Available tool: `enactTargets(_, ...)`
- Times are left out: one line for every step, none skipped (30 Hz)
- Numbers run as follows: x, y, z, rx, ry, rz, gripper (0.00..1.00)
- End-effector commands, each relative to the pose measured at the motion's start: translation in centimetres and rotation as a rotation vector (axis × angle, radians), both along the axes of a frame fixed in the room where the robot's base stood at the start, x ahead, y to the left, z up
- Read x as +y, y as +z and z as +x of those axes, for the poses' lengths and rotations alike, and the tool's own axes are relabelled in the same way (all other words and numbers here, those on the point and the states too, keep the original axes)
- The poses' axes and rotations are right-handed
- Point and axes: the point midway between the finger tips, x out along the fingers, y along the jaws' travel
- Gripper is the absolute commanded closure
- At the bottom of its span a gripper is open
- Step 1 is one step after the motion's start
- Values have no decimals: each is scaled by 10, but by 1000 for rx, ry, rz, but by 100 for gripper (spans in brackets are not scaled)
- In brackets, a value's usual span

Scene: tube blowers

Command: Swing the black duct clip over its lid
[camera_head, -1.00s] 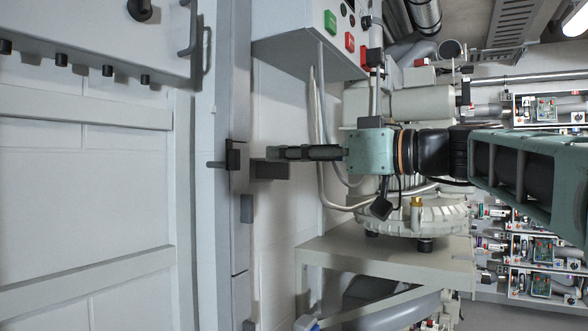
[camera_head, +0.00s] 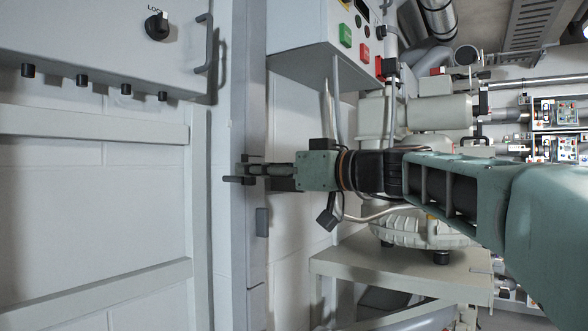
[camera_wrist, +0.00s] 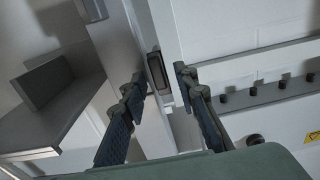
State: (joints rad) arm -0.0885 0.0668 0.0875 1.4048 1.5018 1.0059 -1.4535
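The black duct clip (camera_head: 235,180) sits on the narrow grey vertical duct (camera_head: 254,110) in the head view, partly covered by my fingers. In the wrist view, a dark clip part (camera_wrist: 158,72) shows end-on against the grey duct. My gripper (camera_head: 248,170) comes in from the right, with its fingertips at the clip. In the wrist view my gripper (camera_wrist: 162,88) is open, with one finger on each side of the clip part. I cannot tell whether either finger touches it. The lid edge is not clear.
A dark grey block (camera_head: 262,221) sits lower on the duct. A control box with green and red buttons (camera_head: 345,35) hangs above my gripper. A blower (camera_head: 415,225) on a pale table (camera_head: 345,262) stands to the right. A cabinet with a black knob (camera_head: 157,26) is left.

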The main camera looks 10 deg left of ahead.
Motion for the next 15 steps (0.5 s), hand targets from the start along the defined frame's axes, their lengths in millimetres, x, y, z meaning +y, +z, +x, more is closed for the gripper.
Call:
enactTargets(0, 0, 0, 0, 0, 0, 72)
enactTargets(0, 0, 0, 0, 0, 0, 74)
enactTargets(0, 0, 0, 0, 0, 0, 78)
enactTargets(0, 0, 0, 0, 0, 0, 81)
enactTargets(0, 0, 0, 0, 0, 0, 85)
enactTargets(0, 0, 0, 0, 0, 0, 89)
enactTargets(0, 0, 0, 0, 0, 0, 92)
enactTargets(0, 0, 0, 0, 0, 0, 96)
enactTargets(0, 0, 0, 0, 0, 0, 100)
enactTargets(0, 0, 0, 0, 0, 0, 100)
enactTargets(0, 0, 0, 0, 0, 0, 100)
enactTargets(0, 0, 0, 0, 0, 0, 100)
enactTargets(0, 0, 0, 0, 0, 0, 100)
enactTargets(0, 0, 0, 0, 0, 0, 100)
enactTargets(0, 0, 0, 1, 0, 0, 100)
